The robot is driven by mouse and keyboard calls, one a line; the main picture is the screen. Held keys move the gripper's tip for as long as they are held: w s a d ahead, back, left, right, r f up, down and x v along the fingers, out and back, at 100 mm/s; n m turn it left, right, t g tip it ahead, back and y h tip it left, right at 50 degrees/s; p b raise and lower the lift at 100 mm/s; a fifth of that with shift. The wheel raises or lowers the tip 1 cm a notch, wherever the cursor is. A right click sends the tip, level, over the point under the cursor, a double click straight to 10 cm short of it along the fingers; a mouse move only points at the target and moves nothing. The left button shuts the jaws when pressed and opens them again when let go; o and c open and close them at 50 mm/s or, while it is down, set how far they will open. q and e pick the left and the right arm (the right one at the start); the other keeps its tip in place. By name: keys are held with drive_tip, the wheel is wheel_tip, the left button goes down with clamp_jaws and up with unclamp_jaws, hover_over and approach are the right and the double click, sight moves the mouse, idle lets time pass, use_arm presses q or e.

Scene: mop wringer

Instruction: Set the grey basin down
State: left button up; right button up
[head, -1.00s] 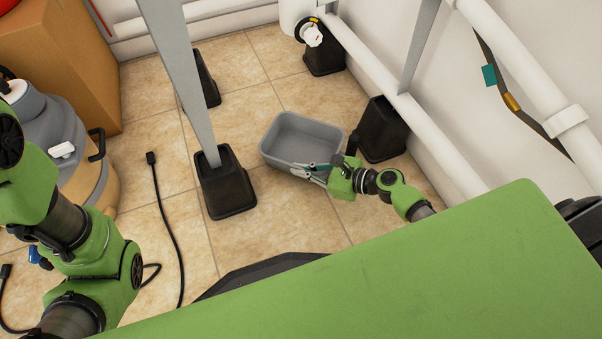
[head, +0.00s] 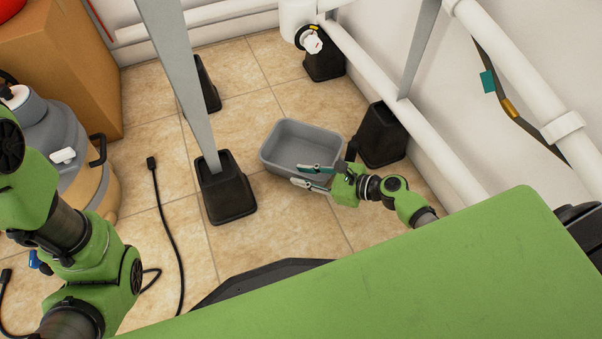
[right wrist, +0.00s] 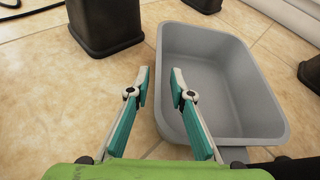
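The grey basin (head: 287,136) is an empty, rounded rectangular tub. It looks level and appears to rest on the tiled floor between two black block feet. It also shows in the right wrist view (right wrist: 225,75). My right gripper (head: 298,176) is at the basin's near edge, with its fingers spread apart. In the right wrist view the gripper (right wrist: 158,88) has one finger outside the basin and the other over its inside, with the rim passing between them and a gap showing. My left arm is at the left of the head view; its gripper is out of the picture.
Black feet stand left (head: 225,190) and right (head: 382,135) of the basin, the left one under a grey post (head: 180,75). White pipes (head: 395,95) run along the right wall. A black cable (head: 165,220) and grey vacuum (head: 45,125) are left. Floor in front is clear.

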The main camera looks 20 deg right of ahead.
drive_tip(key=p+v, duration=0.4)
drive_tip(key=v, duration=0.7)
drive_tip(key=shift+p, duration=0.35)
drive_tip(key=shift+s, duration=0.15)
